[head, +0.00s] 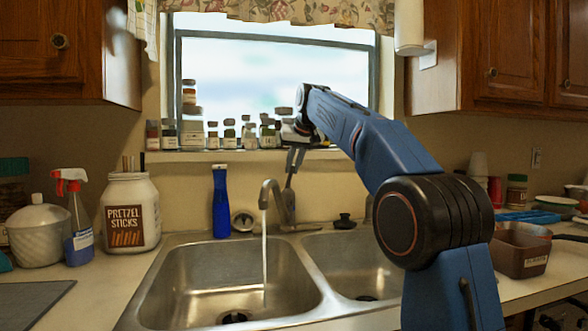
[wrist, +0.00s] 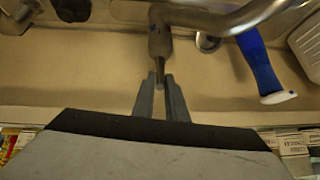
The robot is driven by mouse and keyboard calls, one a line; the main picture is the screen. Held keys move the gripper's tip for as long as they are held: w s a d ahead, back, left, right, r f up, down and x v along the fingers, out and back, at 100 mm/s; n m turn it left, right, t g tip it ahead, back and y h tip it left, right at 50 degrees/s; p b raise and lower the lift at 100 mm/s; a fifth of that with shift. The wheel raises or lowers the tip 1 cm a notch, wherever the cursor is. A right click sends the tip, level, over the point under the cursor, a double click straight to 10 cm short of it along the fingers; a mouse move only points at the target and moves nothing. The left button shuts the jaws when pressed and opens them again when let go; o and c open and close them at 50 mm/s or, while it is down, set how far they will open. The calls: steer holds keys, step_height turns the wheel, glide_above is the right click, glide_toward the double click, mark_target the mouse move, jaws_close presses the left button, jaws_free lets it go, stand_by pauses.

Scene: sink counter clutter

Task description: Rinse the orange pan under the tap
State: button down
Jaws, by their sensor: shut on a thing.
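The tap (head: 274,190) stands behind the double sink, and water (head: 264,258) runs from its spout into the left basin (head: 170,285). My gripper (head: 292,172) reaches down behind the tap. In the wrist view, my gripper's fingers (wrist: 160,88) are closed on the end of the tap's lever (wrist: 159,45). An orange rim, likely the orange pan (head: 532,229), shows at the right on the counter, with a dark handle pointing right. A brown tub in front hides most of it.
The brown tub (head: 520,256) stands on the right counter. A blue bottle (head: 221,203) stands behind the left basin, and a pretzel jar (head: 130,214) and spray bottle (head: 76,220) are at the left. Small jars line the windowsill (head: 240,155). Both basins look empty of dishes.

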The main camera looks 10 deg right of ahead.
steer(key=shift+w+a+r+g, duration=0.1)
steer(key=shift+w+r+g, duration=0.15)
steer(key=shift+w+g, duration=0.2)
steer(key=c, duration=1.8)
jaws_free()
steer(key=shift+o, duration=0.2)
steer(key=v, duration=1.2)
